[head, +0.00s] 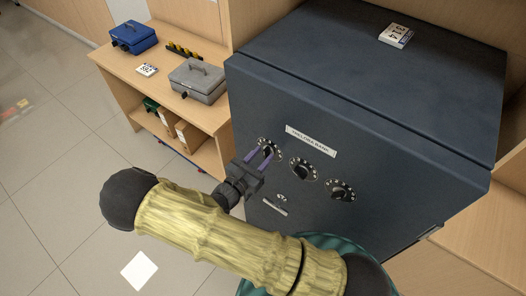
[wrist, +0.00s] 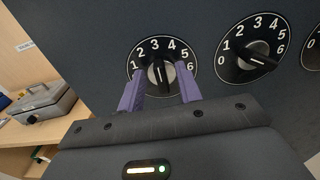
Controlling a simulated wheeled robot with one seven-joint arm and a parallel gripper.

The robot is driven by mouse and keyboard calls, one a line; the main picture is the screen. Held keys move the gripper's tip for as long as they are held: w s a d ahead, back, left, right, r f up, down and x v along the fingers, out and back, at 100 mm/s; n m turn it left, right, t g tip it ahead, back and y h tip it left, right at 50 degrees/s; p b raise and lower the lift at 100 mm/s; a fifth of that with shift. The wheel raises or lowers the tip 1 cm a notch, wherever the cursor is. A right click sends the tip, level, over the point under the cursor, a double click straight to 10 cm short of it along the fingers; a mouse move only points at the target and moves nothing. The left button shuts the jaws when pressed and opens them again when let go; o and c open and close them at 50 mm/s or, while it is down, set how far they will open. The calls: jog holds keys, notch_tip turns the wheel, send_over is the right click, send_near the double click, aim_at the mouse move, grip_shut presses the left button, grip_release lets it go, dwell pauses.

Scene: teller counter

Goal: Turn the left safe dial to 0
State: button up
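The left safe dial (head: 269,146) is a black round dial with white numbers on the dark safe's front. In the wrist view the left dial (wrist: 161,48) shows numbers from 0 at lower left, over the top, to 6 at right. Its centre knob (wrist: 160,74) has a white mark running roughly up and down; I cannot tell which number it indicates. My gripper (head: 260,153) is at this dial. Its two purple fingers (wrist: 160,84) are apart, one on each side of the knob, with gaps between. They cover parts of the dial's lower rim.
The middle dial (head: 303,169) and right dial (head: 340,190) sit beside it on the safe (head: 390,150). A keyhole and handle slot (head: 275,206) lie below. A wooden desk (head: 150,88) with a grey cash box (head: 198,82) and blue cash box (head: 133,37) stands left.

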jog(key=shift+w+d, duration=0.35)
jog(key=shift+w, duration=0.15)
jog(key=shift+s, duration=0.1)
grip_shut()
